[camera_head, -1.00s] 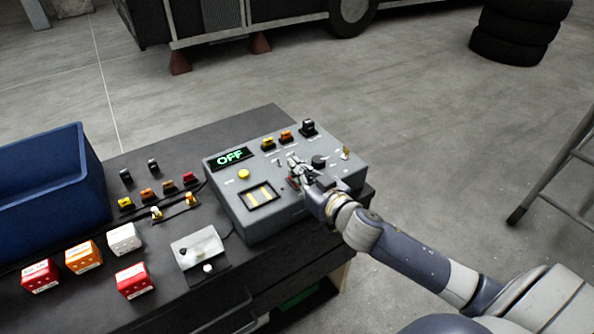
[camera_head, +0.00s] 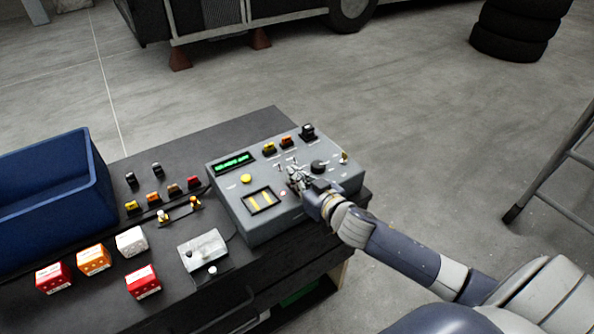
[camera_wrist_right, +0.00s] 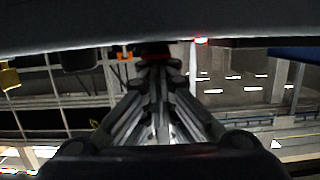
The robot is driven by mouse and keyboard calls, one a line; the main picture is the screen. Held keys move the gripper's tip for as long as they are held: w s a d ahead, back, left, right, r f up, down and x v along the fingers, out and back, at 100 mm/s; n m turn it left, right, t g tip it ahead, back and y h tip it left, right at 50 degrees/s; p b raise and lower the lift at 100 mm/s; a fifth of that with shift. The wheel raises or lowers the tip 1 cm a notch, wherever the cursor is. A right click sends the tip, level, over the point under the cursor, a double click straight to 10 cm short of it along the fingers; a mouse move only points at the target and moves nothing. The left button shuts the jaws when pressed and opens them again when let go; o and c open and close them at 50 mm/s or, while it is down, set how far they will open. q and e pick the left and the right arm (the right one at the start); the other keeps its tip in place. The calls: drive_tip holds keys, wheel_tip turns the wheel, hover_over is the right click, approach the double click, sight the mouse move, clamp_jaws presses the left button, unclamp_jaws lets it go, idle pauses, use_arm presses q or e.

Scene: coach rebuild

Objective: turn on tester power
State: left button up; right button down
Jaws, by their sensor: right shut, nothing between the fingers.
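The grey tester box (camera_head: 225,205) stands on the dark bench. Its display (camera_head: 235,163) is lit with green text too small to read. My right gripper (camera_head: 292,176) is shut and empty over the right-middle of the tester's top panel, among its small switches. It hides part of the panel, so I cannot tell whether it touches a switch. A black knob (camera_head: 319,166) is just right of the fingers. A yellow button (camera_head: 246,179) is at the left of the panel. In the right wrist view the closed fingers (camera_wrist_right: 155,60) point away from the camera. My left gripper is not in view.
A blue bin (camera_head: 60,215) stands on the bench's left. Red, orange and white boxes (camera_head: 94,260) and small coloured parts (camera_head: 153,196) lie between. A small clear-topped device (camera_head: 204,249) sits by the tester. A ladder (camera_head: 560,160) stands on the floor at right.

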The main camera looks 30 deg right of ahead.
drive_tip(key=r+p, duration=0.4)
drive_tip(key=p, duration=0.1)
drive_tip(key=shift+w+r, duration=0.3)
drive_tip(key=shift+s+f+b, duration=0.3)
drive_tip(key=shift+s+b, duration=0.35)
drive_tip(key=shift+s, duration=0.15)
drive_tip(key=r+b+v, duration=0.1)
drive_tip(key=v, duration=0.7)
drive_tip(key=shift+r+b, duration=0.3)
drive_tip(key=shift+r, duration=0.1)
drive_tip(key=shift+f, duration=0.15)
